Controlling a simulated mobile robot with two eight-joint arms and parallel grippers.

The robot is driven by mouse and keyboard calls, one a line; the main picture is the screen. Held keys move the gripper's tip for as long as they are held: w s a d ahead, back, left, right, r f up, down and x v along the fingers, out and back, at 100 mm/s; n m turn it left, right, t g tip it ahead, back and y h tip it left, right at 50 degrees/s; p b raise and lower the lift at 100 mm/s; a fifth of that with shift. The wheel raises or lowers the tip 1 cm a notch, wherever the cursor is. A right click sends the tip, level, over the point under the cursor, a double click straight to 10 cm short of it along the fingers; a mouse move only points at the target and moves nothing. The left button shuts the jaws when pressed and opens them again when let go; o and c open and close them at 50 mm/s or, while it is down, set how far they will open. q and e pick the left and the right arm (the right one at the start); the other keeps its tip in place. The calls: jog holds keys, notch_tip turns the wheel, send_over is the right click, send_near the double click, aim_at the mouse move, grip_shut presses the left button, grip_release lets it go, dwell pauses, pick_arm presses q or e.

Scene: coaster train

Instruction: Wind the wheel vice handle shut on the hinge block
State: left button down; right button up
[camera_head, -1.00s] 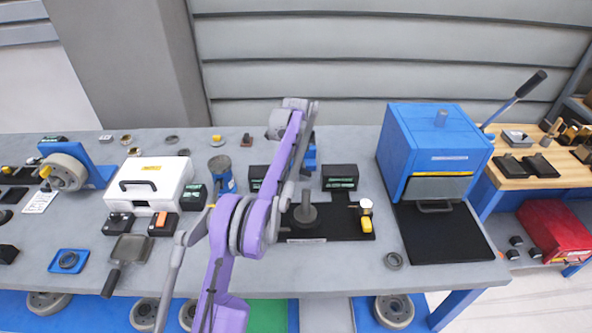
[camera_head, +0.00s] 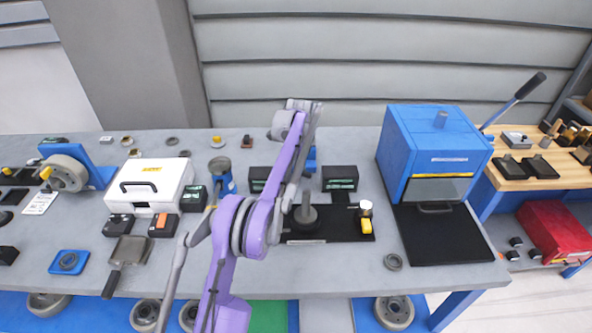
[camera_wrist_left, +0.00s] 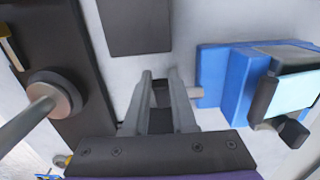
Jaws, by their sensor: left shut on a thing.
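The blue vice (camera_head: 311,160) stands on the bench behind my left arm, mostly hidden by it in the head view. In the left wrist view the vice (camera_wrist_left: 228,85) is on the right, with a short grey shaft (camera_wrist_left: 196,92) pointing toward my fingers. My left gripper (camera_wrist_left: 162,82) is shut on a small dark part at the end of this shaft, apparently the vice handle, mostly hidden between the fingers. A pale-faced piece (camera_wrist_left: 297,92) with dark parts sits at the vice's right side; I cannot tell whether it is the hinge block. My right gripper is not in view.
A black plate (camera_head: 330,232) with an upright post (camera_head: 306,208) lies in front of the vice. Black boxes (camera_head: 340,177) stand nearby. A blue press (camera_head: 430,150) is at right, a white case (camera_head: 155,182) at left. Bare bench shows at front centre.

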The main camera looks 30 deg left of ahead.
pick_arm(q)
jog(key=shift+w+d+r+g+y+p, duration=0.1)
jog(key=shift+d+r+g+y+p, duration=0.1)
jog(key=shift+g+y+p, duration=0.25)
jog(key=shift+w+d+r+g+y+p, duration=0.1)
jog(key=shift+r+g+y+p, duration=0.15)
jog(key=shift+y, duration=0.4)
jog(key=shift+w+d+r+g+y+p, duration=0.1)
jog(key=shift+g+y+p, duration=0.2)
jog(key=shift+y, duration=0.3)
jog(key=shift+w+d+r+g+y+p, duration=0.1)
jog(key=shift+g+y+p, duration=0.1)
jog(key=shift+g+y, duration=0.3)
jog(key=y, duration=0.1)
jog(key=g+y+p, duration=0.1)
jog(key=shift+w+d+y, duration=0.15)
jog(key=shift+d+y, duration=0.15)
jog(key=shift+y, duration=0.1)
jog(key=shift+d+g+y, duration=0.15)
jog(key=shift+g+y, duration=0.65)
jog(key=shift+y, duration=0.1)
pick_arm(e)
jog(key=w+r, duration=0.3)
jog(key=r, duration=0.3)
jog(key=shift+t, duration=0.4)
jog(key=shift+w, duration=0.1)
pick_arm(q)
jog(key=c, duration=0.7)
grip_release()
